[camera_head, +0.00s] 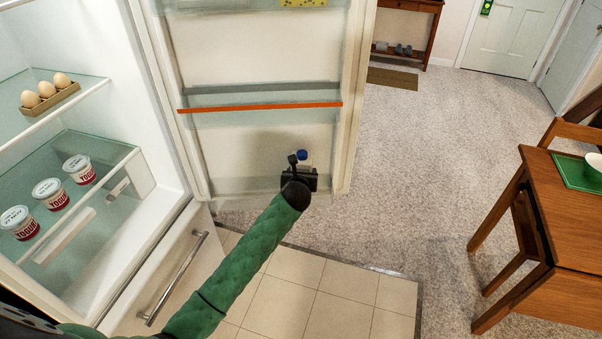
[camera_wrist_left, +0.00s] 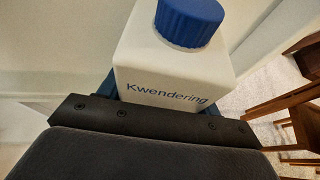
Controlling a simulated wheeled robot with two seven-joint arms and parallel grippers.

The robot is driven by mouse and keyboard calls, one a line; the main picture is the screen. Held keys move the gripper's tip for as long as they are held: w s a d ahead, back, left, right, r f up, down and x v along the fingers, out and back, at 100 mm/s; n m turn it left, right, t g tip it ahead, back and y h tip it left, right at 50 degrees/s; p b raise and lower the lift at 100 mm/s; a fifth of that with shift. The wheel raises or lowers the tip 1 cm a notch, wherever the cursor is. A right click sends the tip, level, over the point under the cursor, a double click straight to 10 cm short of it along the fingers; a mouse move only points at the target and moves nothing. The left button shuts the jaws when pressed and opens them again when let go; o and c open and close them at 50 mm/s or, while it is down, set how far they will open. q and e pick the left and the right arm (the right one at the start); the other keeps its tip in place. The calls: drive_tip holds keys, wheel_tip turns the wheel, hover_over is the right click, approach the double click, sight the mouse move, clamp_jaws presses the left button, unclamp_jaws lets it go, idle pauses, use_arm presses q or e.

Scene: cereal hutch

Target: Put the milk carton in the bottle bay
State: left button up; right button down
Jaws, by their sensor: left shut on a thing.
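The milk carton (camera_wrist_left: 165,65) is white with a blue cap and the word "Kwendering" in the left wrist view. In the head view only its blue cap (camera_head: 302,154) and a little white show behind my gripper. My left gripper (camera_head: 299,176) is shut on the carton, in front of the lower part of the open fridge door. The door has a clear lower bay (camera_head: 238,186) and a bay with an orange rim (camera_head: 260,107) above it. Which one is the bottle bay is not marked. I cannot tell whether the carton is inside the lower bay. My right gripper is not in view.
Inside the fridge, several yogurt tubs (camera_head: 47,194) and an egg holder (camera_head: 50,98) stand on glass shelves. A drawer with a metal handle (camera_head: 177,278) is below. A wooden table (camera_head: 564,235) with a green mat and bowl stands at right. Carpet between is clear.

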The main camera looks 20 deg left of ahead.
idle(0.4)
use_arm(q)
drive_tip(key=o, duration=1.7)
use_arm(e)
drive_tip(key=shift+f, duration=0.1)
use_arm(q)
drive_tip(key=shift+o, duration=0.2)
drive_tip(key=b+v, duration=0.2)
drive_tip(key=v, duration=1)
drive_tip(key=s+d+f+n+g+h, duration=0.1)
drive_tip(key=s+f+n+g, duration=0.5)
drive_tip(key=s+f+n, duration=1.1)
drive_tip(key=s+d+f+n+g+h, duration=0.1)
drive_tip(key=s+f+n+g, duration=0.2)
drive_tip(key=s+f+n, duration=0.4)
drive_tip(key=s+d+f+n+g+h, duration=0.1)
drive_tip(key=s+d+f+n+g, duration=0.1)
drive_tip(key=s+f+n, duration=0.6)
drive_tip(key=s+f+g, duration=0.1)
drive_tip(key=s, duration=0.5)
drive_tip(key=shift+s, duration=0.3)
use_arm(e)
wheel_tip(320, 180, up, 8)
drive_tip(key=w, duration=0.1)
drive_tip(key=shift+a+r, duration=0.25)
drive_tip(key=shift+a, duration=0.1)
